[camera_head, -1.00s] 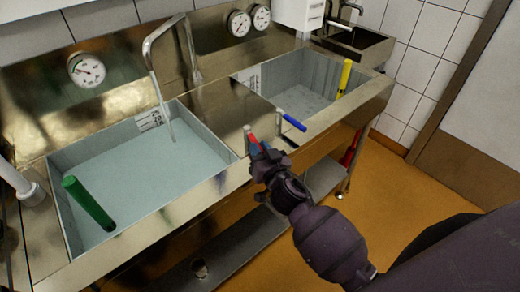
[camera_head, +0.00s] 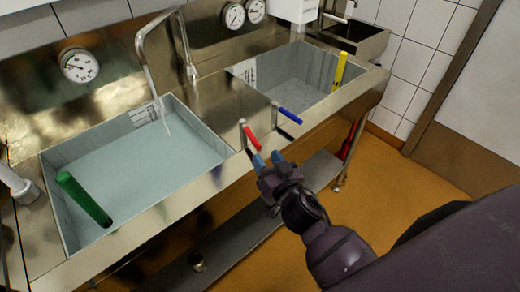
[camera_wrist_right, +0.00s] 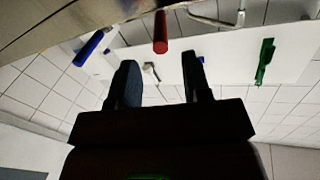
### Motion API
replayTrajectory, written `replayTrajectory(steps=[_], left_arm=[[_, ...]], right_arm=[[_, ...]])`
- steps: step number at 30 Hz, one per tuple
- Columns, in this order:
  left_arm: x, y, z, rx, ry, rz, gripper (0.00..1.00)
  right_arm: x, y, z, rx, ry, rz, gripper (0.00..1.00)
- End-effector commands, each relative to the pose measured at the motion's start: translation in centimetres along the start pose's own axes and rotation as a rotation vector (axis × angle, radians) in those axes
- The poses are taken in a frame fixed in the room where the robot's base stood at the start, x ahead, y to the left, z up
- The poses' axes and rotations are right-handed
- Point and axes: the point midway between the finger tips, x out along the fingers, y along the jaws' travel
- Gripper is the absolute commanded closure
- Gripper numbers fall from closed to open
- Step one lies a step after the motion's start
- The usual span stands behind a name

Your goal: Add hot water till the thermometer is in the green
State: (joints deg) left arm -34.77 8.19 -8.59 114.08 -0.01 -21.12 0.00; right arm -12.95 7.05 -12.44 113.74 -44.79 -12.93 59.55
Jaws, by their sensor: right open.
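The red lever (camera_head: 251,136) and the blue lever (camera_head: 289,115) stick out from the sink's front between the two basins. My right gripper (camera_head: 265,159) is open and empty, just below and in front of the red lever, apart from it. In the right wrist view the red lever (camera_wrist_right: 160,38) lies beyond and between my open fingers (camera_wrist_right: 160,75); the blue lever (camera_wrist_right: 93,45) is to its left. A thin stream falls from the spout (camera_head: 143,48) into the left basin (camera_head: 180,102), which holds pale water. The round dial (camera_head: 79,64) is behind this basin; its reading is too small to tell.
A green rod (camera_head: 84,199) leans in the left basin and a yellow one (camera_head: 340,71) in the right basin (camera_head: 262,80). Two more dials (camera_head: 234,16) are on the back panel. The orange floor (camera_head: 400,190) is clear at the right.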

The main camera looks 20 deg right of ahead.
Motion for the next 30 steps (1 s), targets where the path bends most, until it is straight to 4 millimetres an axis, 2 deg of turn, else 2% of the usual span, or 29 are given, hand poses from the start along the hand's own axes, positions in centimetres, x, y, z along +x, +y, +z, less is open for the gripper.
replayTrajectory(steps=[3, 9, 20, 21, 26, 30], left_arm=[[0.1, 0.0, 0.2, 0.0, -0.002, 0.0, 0.57], [0.2, 0.0, 0.3, 0.0, -0.002, 0.0, 0.57], [0.4, 0.1, -0.1, 0.001, 0.005, 0.002, 0.57], [0.4, 0.1, -0.1, 0.001, 0.006, 0.002, 0.57], [0.6, 0.1, 0.0, 0.001, 0.006, 0.002, 0.57], [0.7, 0.1, 0.4, 0.001, 0.002, 0.002, 0.57]], right_arm=[[-1.8, 0.0, 0.1, 0.003, -0.002, 0.001, 0.56], [-3.5, 0.0, 0.0, 0.001, 0.0, 0.001, 0.56], [-3.9, 0.0, 0.0, 0.0, 0.001, 0.0, 0.56], [-3.9, 0.0, 0.0, 0.0, 0.001, 0.0, 0.57], [-3.2, 0.0, -0.6, -0.018, 0.017, -0.017, 0.82], [-1.7, 2.2, -2.4, -0.116, 0.051, -0.041, 1.0]])
